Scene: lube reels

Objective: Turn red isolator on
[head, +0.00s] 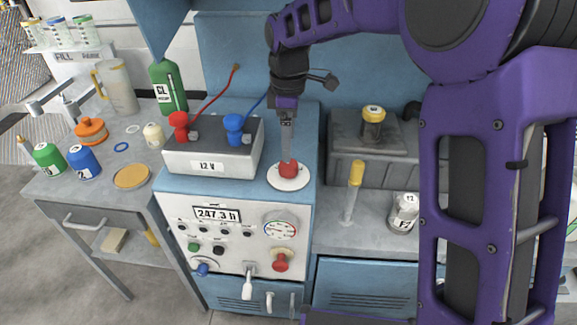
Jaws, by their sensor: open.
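A red knob (288,169) sits on a round white plate (290,182) on top of the blue cabinet. It looks like the red isolator. My gripper (287,155) points straight down at this knob, with its fingers at the knob's top. The fingers are seen nearly edge-on and are open. I cannot tell whether they touch the knob, and its turned position is hard to read. A second red knob (280,262) is on the cabinet's white front panel (225,232), below a gauge.
Left of the knob is a 12 V battery (212,150) with a red clamp (180,124) and a blue clamp (234,125). A green bottle (168,86) stands behind the battery.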

